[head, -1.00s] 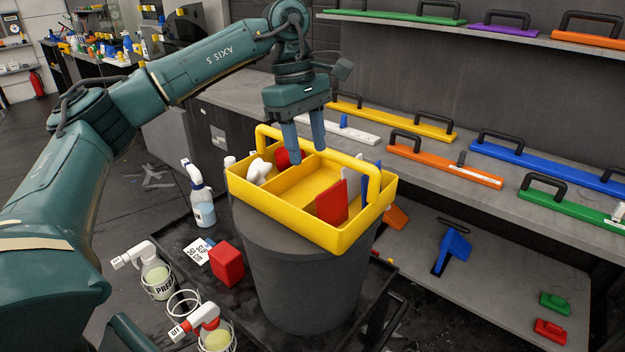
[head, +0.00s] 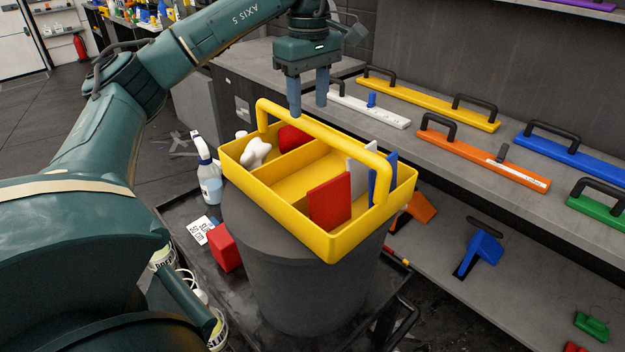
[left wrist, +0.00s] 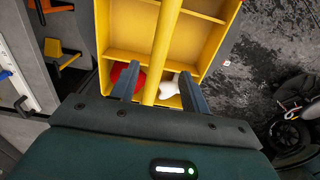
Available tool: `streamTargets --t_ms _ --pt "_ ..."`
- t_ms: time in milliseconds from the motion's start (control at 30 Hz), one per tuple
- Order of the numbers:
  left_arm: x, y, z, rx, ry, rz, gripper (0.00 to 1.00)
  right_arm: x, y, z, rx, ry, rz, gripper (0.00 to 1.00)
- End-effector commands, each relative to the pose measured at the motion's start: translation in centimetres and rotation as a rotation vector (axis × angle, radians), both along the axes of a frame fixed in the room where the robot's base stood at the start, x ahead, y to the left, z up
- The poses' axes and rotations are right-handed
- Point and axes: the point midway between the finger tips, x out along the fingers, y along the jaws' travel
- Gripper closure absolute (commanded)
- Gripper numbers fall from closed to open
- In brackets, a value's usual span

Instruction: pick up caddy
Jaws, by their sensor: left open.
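The yellow caddy (head: 272,207) sits upright on a dark grey drum, its long bar handle (head: 330,136) arching over the compartments. It holds a white bottle-like item (head: 254,151), a red item (head: 292,138), a red flat piece (head: 330,202), and white and blue flat pieces. My left gripper (head: 309,106) is open, pointing down at the far-left part of the handle. In the left wrist view the handle (left wrist: 164,45) runs between the two open fingers (left wrist: 158,76); I cannot tell whether they touch it. My right gripper is not in view.
The drum (head: 290,270) stands on a dark tray with a spray bottle (head: 208,175) and a red block (head: 224,247). A grey bench behind holds yellow (head: 425,98), orange (head: 480,158) and blue handled bars. A lower shelf (head: 440,225) lies at the right.

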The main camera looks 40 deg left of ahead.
Motion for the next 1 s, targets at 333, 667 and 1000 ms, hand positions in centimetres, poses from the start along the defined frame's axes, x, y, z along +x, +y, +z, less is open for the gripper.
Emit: streamTargets --t_ms 333,667,1000 --pt "0.1 -0.3 -3.3 0.001 0.002 -0.001 0.54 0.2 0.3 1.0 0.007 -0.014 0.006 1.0" --pt "0.2 -0.3 -6.1 -0.001 -0.002 0.0 0.54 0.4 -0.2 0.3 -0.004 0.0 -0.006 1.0" --pt "0.2 -0.3 -6.0 -0.001 -0.002 0.0 0.71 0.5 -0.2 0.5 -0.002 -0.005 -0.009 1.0"
